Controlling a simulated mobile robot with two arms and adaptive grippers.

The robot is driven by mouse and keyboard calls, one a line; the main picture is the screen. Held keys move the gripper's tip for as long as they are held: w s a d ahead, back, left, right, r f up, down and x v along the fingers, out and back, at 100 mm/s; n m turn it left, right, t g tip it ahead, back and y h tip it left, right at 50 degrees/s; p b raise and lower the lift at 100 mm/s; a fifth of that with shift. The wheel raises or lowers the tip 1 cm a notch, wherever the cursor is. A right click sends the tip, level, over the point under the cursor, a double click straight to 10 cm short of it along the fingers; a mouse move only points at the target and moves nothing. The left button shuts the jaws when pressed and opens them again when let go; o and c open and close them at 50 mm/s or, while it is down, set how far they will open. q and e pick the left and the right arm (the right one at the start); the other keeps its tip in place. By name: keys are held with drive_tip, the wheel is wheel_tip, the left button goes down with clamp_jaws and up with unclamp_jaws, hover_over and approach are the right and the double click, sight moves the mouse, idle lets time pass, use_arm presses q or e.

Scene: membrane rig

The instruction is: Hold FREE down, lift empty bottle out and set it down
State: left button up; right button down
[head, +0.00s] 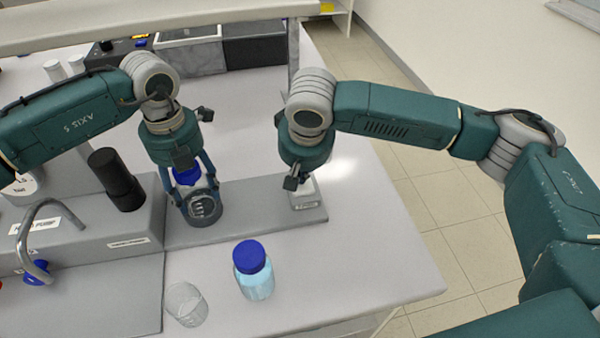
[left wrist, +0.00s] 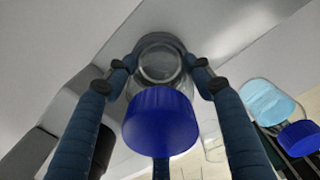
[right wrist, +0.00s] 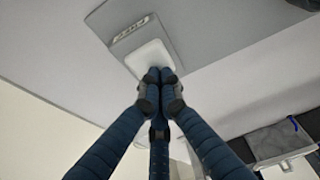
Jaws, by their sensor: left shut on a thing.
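The empty clear bottle with a blue cap (head: 187,176) is in the dark round holder (head: 204,220) on the grey rig base. My left gripper (left wrist: 158,64) is shut around the bottle, its fingers on either side of the glass body below the blue cap (left wrist: 160,122). I cannot tell whether the bottle's base is seated or slightly raised. My right gripper (right wrist: 158,74) is shut and empty. Its fingertips are together at the white pad (right wrist: 148,58), beside a label (right wrist: 131,29) that seems to read FREE; they appear to touch the pad.
A blue-capped bottle of light blue liquid (head: 255,282) stands on the table in front. A clear glass beaker (head: 186,305) stands left of it. A black cylinder (head: 117,180) and a curved metal tube (head: 35,235) are at left. The table's front right (head: 360,260) is clear.

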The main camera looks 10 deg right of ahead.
sight(188, 173)
use_arm(q)
drive_tip(key=shift+r, duration=2.55)
use_arm(e)
drive_tip(key=shift+s+f, duration=0.3)
drive_tip(key=shift+f, duration=0.05)
drive_tip(key=shift+r, duration=0.1)
use_arm(q)
drive_tip(key=shift+w, duration=0.1)
use_arm(e)
drive_tip(key=shift+w+r, duration=0.2)
drive_tip(key=shift+r, duration=3.5)
drive_tip(key=shift+w, duration=0.1)
